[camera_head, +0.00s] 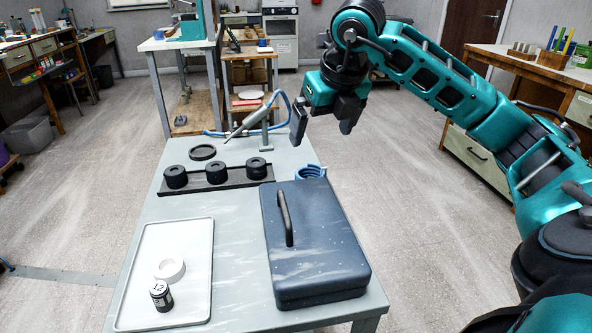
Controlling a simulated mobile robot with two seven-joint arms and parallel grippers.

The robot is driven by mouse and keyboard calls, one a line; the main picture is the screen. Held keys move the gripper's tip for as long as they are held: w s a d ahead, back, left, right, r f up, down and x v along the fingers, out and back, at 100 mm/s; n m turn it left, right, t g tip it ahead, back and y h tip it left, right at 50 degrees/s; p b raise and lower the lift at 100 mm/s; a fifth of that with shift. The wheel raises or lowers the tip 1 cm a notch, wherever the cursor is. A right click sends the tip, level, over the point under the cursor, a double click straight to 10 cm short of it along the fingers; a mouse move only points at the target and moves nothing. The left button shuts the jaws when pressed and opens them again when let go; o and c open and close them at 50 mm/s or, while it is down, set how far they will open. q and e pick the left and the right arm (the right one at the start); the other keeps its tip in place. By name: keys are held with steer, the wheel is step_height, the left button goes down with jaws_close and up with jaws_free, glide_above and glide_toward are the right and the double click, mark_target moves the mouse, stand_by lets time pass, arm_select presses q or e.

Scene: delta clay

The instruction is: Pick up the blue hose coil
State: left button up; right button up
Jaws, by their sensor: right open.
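The blue hose coil (311,172) lies on the grey table, just behind the dark blue case (315,235), which hides its lower front part. My right gripper (322,125) is open and empty. It hangs in the air above and behind the coil, pointing down, with its two dark fingers apart. No contact between the fingers and the coil shows. My left gripper is not in view.
The case with a handle fills the table's right front. A dark rack (217,184) with three black cylinders and a spray tool on a stand (265,132) sit left of the coil. A white tray (140,303) holds a white ring and small jar.

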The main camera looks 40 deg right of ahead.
steer(key=b, duration=0.2)
glide_above(311, 170)
steer(key=s, duration=0.2)
steer(key=f, duration=0.6)
steer(key=shift+a+f, duration=0.25)
steer(key=shift+a, duration=0.05)
steer(key=b+x, duration=0.1)
steer(key=x, duration=0.4)
steer(key=shift+f, duration=0.2)
steer(key=shift+w+f, duration=0.1)
steer(key=shift+f, duration=0.1)
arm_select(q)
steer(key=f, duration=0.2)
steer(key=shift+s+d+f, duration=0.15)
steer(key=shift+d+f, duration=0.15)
arm_select(e)
steer(key=c, duration=1.1)
steer(key=shift+r, duration=0.15)
arm_select(q)
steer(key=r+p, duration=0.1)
steer(key=p, duration=0.1)
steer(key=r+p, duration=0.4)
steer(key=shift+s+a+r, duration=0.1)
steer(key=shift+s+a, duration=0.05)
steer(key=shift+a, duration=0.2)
arm_select(e)
step_height(311, 170, up, 20)
steer(key=shift+f, duration=0.1)
steer(key=shift+c, duration=0.5)
